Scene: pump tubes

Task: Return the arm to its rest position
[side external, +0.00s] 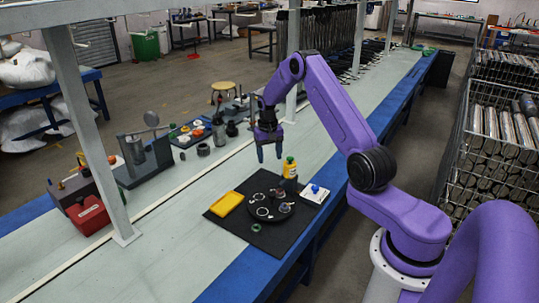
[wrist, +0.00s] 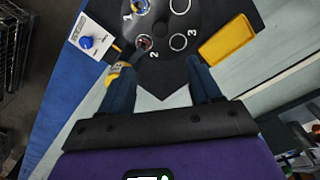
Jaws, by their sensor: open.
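My purple arm holds my gripper (side external: 270,157) above the far edge of the black mat (side external: 275,240), pointing down. Its two dark blue fingers are apart with nothing between them; the wrist view also shows the gripper (wrist: 159,62). Below and in front of it, on the mat, lies a dark round plate (side external: 262,218) with ring-shaped places. In the wrist view the plate (wrist: 165,38) shows the numbers 1, 2 and 3, with parts at 1 and 2 and an empty-looking ring at 3.
A yellow tray (side external: 227,203) and a white box with a blue knob (side external: 314,194) flank the plate. A grey post (side external: 100,140) stands at left.

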